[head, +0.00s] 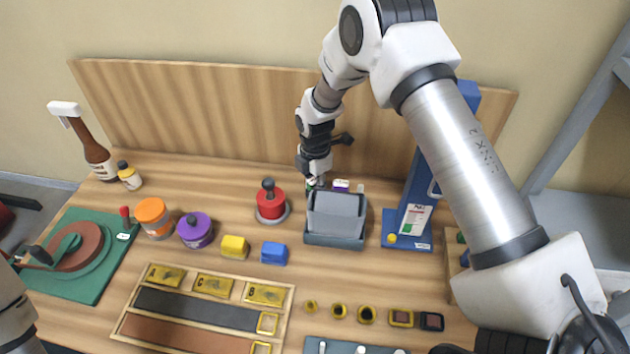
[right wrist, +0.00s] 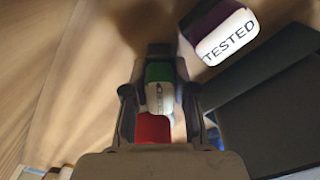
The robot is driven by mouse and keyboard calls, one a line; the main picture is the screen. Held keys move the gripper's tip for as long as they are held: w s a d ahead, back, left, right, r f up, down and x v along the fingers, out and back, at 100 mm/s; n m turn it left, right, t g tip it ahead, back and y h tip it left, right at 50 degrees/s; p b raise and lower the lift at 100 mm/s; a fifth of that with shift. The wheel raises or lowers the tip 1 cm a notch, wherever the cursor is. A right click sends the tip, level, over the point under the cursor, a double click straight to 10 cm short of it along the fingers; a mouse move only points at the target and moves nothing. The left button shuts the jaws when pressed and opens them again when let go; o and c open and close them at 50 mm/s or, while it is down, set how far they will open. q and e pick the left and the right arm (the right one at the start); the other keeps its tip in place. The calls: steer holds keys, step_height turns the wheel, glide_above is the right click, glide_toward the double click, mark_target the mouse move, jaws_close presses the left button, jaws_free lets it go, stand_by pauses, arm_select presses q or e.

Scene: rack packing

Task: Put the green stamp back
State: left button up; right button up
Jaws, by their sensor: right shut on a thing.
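My right gripper (head: 315,180) is behind the grey open-topped box, low over the back of the table. In the right wrist view the right gripper (right wrist: 160,95) is shut on the green stamp (right wrist: 158,72), which has a green part and a white lettered part. Only a small bit of the green stamp (head: 311,184) shows in the head view; its lower end is hidden. A red thing (right wrist: 152,128) shows between the fingers nearer the camera. A purple stamp (head: 341,185) stands to the right, and its "TESTED" label (right wrist: 227,37) is readable in the wrist view.
The grey box (head: 335,240) stands just in front of the right gripper. A blue stand (head: 408,242) is right of it, and a red knobbed pot (head: 271,203) left. Yellow (head: 234,247) and blue (head: 274,253) blocks lie ahead of a wooden letter tray (head: 120,330).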

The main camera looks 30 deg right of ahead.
steer(key=shift+w+d+f, duration=0.1)
steer(key=shift+w+f, duration=0.1)
steer(key=shift+f, duration=0.1)
steer(key=o, duration=0.9)
steer(key=shift+s+r, duration=0.1)
steer(key=shift+r, duration=0.1)
steer(key=shift+r, duration=0.25)
step_height(320, 180, up, 11)
steer(key=b, duration=0.3)
steer(key=shift+f+b, duration=0.1)
steer(key=shift+b, duration=0.2)
steer(key=shift+r, duration=0.35)
steer(key=shift+f, duration=0.1)
